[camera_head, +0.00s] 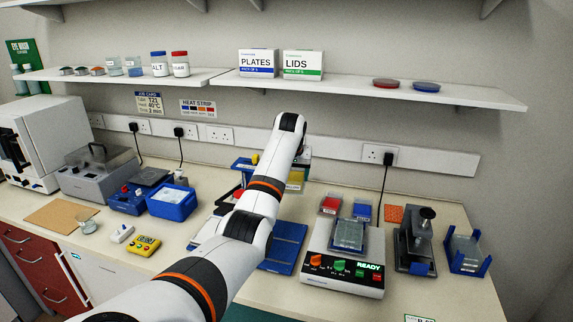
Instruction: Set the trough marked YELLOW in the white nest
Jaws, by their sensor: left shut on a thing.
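My left arm reaches across the middle of the view and bends down at its far end. My left gripper (303,152) is mostly hidden behind the arm. It is shut on what looks like the trough with a yellow label (295,181), just below it. The label's lettering is too small to read. A pale piece (204,232) shows at the left edge of the arm; I cannot tell whether it is the white nest, as the arm covers much of it. My right gripper is not in view.
A blue stand (243,165) is partly behind the arm, and a blue plate (290,240) lies right of it. A device reading READY (342,265), a black press (415,245) and a blue-cornered holder (467,252) stand at the right. A blue bin (172,204) stands left.

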